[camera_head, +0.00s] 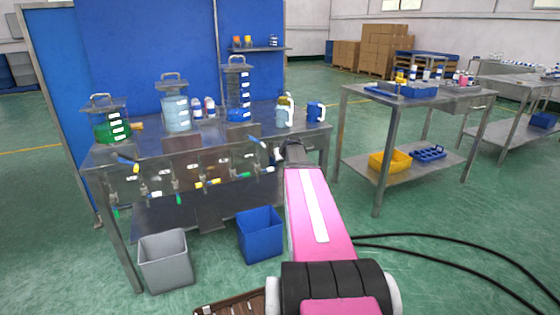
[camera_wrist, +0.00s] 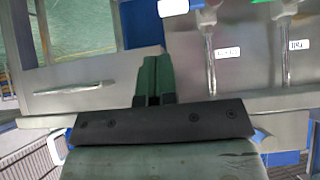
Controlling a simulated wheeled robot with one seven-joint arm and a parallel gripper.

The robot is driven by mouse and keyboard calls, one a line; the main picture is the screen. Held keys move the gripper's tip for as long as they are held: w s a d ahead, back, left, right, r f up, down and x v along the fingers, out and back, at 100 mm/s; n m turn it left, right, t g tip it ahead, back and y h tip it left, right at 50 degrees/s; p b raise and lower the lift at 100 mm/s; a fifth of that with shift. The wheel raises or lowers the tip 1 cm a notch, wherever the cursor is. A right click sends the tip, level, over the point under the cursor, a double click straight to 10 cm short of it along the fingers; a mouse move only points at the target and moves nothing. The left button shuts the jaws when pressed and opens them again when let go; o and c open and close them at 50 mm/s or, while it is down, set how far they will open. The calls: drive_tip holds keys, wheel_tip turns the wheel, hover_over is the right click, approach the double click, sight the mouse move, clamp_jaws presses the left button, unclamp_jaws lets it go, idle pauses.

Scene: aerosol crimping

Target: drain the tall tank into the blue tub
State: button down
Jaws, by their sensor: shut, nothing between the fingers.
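The tall tank (camera_head: 238,92) stands at the back of the metal bench, a clear cylinder with a top handle and blue liquid low inside. The blue tub (camera_head: 260,236) stands upright on the floor in front of the bench. My gripper (camera_head: 278,154) is at the bench's front right, right of the row of valves and above the tub's level; the arm partly hides it. In the wrist view, the green fingers (camera_wrist: 153,78) of my gripper are together with nothing between them. Coloured valve levers and spouts (camera_head: 206,184) line the bench front. Which valve serves the tall tank is unclear.
A grey tub (camera_head: 164,262) stands left of the blue one. Shorter tanks with green (camera_head: 112,128) and pale liquid (camera_head: 175,112) share the bench (camera_head: 140,149). A second table (camera_head: 395,101) stands right. Black cables (camera_head: 440,246) lie on the floor. Labelled metal pipes (camera_wrist: 210,62) show in the wrist view.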

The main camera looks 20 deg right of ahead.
drive_tip(key=x, duration=0.8)
drive_tip(key=shift+w+f, duration=0.25)
drive_tip(key=shift+f, duration=0.05)
drive_tip(key=shift+f, duration=0.1)
wheel_tip(320, 180, down, 10)
drive_tip(key=a+m+t+y, duration=0.1)
drive_tip(key=a+m+y, duration=0.1)
drive_tip(key=m+y, duration=0.4)
drive_tip(key=shift+a+r+t+y, duration=0.15)
drive_tip(key=shift+r+t+y, duration=0.15)
drive_tip(key=shift+y, duration=1.8)
drive_tip(key=shift+f, duration=0.1)
